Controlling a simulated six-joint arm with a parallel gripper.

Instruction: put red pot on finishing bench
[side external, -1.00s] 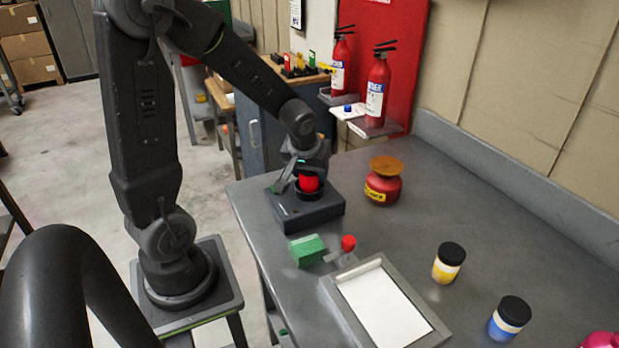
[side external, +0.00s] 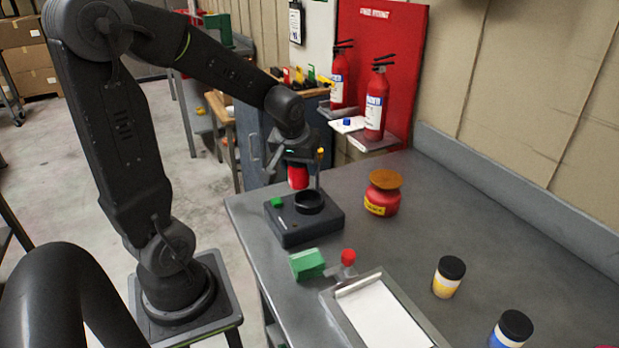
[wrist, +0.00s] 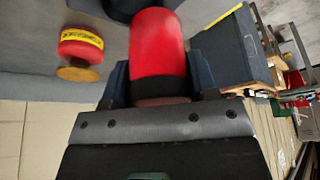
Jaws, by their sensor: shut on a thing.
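My gripper (side external: 297,165) is shut on the red pot (side external: 298,178). It holds the pot above the black unit (side external: 290,228) with a round ring (side external: 310,201) on top. The pot is clear of the ring. In the wrist view the red pot (wrist: 158,50) sits between my gripper's fingers (wrist: 160,88). The grey bench top (side external: 440,230) lies below. A wood-topped bench (side external: 312,92) with a blue-grey cabinet stands behind it. I cannot tell which one is the finishing bench.
A red container with a brown top (side external: 382,193) stands right of the black unit. A green block (side external: 307,264), a red knob (side external: 348,257) and a framed white tray (side external: 382,315) are nearer. Fire extinguishers (side external: 375,105) stand by the red panel. The bench's right side has free room.

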